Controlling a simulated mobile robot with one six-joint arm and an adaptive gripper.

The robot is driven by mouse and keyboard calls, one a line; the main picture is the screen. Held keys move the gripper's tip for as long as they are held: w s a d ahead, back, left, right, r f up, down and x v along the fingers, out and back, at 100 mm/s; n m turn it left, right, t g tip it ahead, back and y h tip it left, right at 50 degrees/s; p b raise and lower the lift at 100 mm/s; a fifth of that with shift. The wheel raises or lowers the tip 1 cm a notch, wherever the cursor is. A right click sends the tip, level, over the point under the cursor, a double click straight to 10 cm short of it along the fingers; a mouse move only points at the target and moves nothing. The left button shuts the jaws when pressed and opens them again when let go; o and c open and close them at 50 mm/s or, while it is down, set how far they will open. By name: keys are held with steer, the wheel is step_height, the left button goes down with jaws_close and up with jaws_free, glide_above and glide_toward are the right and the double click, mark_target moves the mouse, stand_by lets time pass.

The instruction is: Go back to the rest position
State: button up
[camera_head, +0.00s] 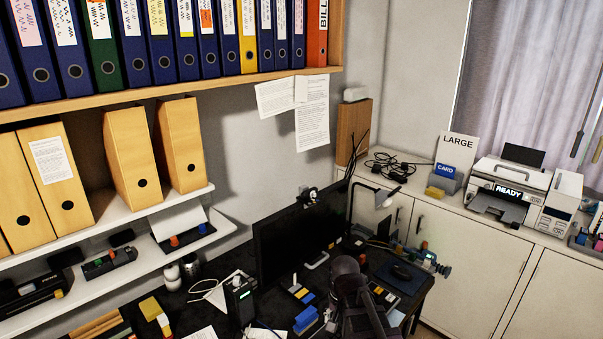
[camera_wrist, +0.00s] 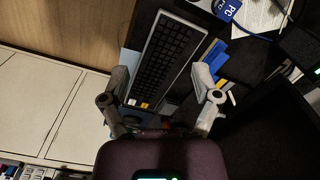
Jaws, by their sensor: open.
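My gripper (camera_wrist: 160,76) is open in the wrist view, its two grey fingers spread wide with nothing between them. A dark keyboard (camera_wrist: 167,58) lies beyond the fingers on the dark desk, and I cannot tell the exact gap to it. In the head view my dark arm stands over the front of the desk (camera_head: 418,299), in front of the black monitor (camera_head: 300,234). The fingers are hard to make out in that view.
Blue binders and an orange-red binder (camera_head: 317,35) fill the upper shelf; tan file boxes (camera_head: 181,145) stand below. A white cabinet (camera_head: 480,262) at right bears a printer (camera_head: 510,190), a LARGE sign (camera_head: 457,150) and loose black cables (camera_head: 393,165). A blue block (camera_head: 306,318) lies on the desk.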

steer(key=s+d+n, duration=0.3)
steer(key=s+d, duration=0.1)
steer(key=d, duration=0.2)
steer(key=shift+s+d+n, duration=0.35)
steer(key=shift+s+n, duration=0.05)
steer(key=shift+a, duration=0.1)
stand_by(0.6)
